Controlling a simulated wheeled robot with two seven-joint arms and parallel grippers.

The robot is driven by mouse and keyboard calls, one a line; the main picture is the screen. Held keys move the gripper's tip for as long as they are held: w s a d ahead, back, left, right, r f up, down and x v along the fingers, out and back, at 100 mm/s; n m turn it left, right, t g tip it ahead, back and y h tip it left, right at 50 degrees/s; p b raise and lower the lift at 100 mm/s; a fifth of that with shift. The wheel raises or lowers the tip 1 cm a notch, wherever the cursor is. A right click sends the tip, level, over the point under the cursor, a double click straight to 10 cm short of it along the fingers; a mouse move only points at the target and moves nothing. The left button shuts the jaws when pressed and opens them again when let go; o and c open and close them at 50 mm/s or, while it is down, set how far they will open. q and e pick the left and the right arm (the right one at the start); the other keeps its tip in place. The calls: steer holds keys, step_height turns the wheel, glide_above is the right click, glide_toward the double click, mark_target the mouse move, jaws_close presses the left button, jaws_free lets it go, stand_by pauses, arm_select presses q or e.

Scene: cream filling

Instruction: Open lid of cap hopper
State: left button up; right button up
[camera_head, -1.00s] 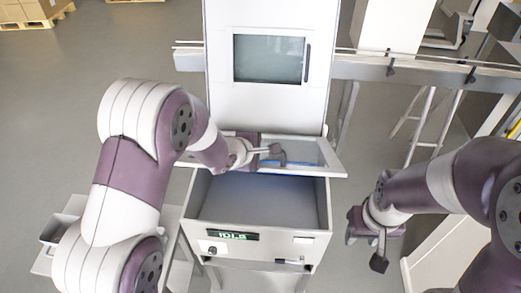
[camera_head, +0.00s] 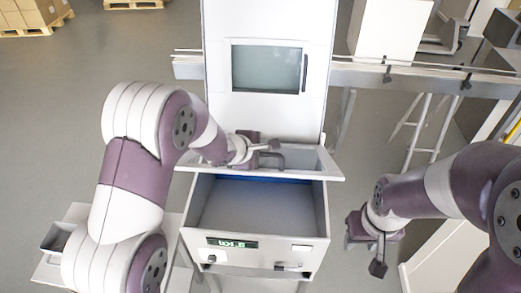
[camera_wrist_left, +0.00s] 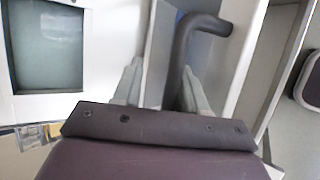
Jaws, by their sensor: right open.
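The cap hopper (camera_head: 200,215) is a light grey box with a display on its front, below the white machine cabinet. Its lid (camera_head: 328,163) is raised at the back edge, and the empty-looking grey inside of the hopper shows. The lid's dark bent handle (camera_head: 294,152) also shows in the left wrist view (camera_wrist_left: 205,22). My left gripper (camera_head: 270,148) is at the handle. In the left wrist view its fingers (camera_wrist_left: 160,88) stand apart, with the handle between them, close to the right finger. My right gripper (camera_head: 367,250) is open and empty, to the right of the hopper.
The white cabinet with a window (camera_head: 265,68) rises behind the lid. A grey rail (camera_head: 410,78) runs behind to the right. A small bin (camera_head: 60,238) stands at the lower left. Free floor lies between the hopper and my right gripper.

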arm_select(q)
steer(key=shift+r, duration=0.1)
steer(key=v, duration=1.2)
steer(key=shift+s+a, duration=0.15)
steer(key=shift+s, duration=0.1)
steer(key=shift+r, duration=0.1)
